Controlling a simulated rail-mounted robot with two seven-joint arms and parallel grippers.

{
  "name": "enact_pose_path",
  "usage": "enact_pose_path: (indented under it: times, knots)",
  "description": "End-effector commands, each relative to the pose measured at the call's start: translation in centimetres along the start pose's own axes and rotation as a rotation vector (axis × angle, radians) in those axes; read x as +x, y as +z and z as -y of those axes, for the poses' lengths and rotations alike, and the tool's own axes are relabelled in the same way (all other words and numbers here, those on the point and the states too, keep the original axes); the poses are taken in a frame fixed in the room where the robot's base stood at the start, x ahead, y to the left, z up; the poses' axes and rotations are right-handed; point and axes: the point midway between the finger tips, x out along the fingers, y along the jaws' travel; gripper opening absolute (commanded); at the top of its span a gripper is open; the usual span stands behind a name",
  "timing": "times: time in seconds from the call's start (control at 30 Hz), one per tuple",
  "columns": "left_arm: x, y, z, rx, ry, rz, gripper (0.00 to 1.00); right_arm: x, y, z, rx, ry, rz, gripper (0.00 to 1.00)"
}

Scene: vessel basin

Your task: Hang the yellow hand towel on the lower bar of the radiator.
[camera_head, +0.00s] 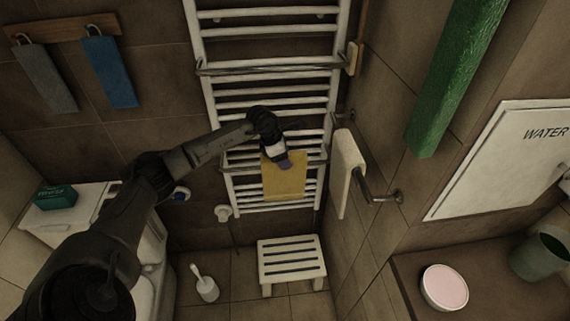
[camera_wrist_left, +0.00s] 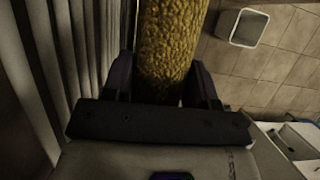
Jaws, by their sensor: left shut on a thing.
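The yellow hand towel (camera_head: 285,186) hangs from my left gripper (camera_head: 284,163) in front of the lower part of the white radiator (camera_head: 214,105). The gripper is shut on the towel's upper part. In the left wrist view the towel (camera_wrist_left: 172,40) runs between the two dark fingers (camera_wrist_left: 168,85), with the radiator's tubes (camera_wrist_left: 75,40) to the left. The lower bar (camera_head: 315,167) shows to the right of the towel, at about its upper half. I cannot tell whether the towel touches it. My right gripper is not in view.
A chrome upper bar (camera_head: 270,68) crosses the radiator above. A white towel (camera_head: 345,165) hangs on a wall rail to the right. A white slatted stool (camera_head: 291,260) and a toilet brush (camera_head: 205,284) stand on the floor below. Grey (camera_head: 45,78) and blue (camera_head: 109,72) towels hang on hooks left.

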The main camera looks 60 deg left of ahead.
Motion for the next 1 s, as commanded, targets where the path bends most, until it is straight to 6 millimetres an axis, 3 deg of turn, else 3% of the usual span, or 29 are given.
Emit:
enact_pose_path:
  times: [0.53,1.0]
  knots:
    - [0.2,0.0,-4.2,-0.002,0.000,0.003,0.14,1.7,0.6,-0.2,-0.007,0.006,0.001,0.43]
    - [3.7,-1.6,-4.0,0.000,0.000,-0.001,0.14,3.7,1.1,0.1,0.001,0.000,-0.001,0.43]
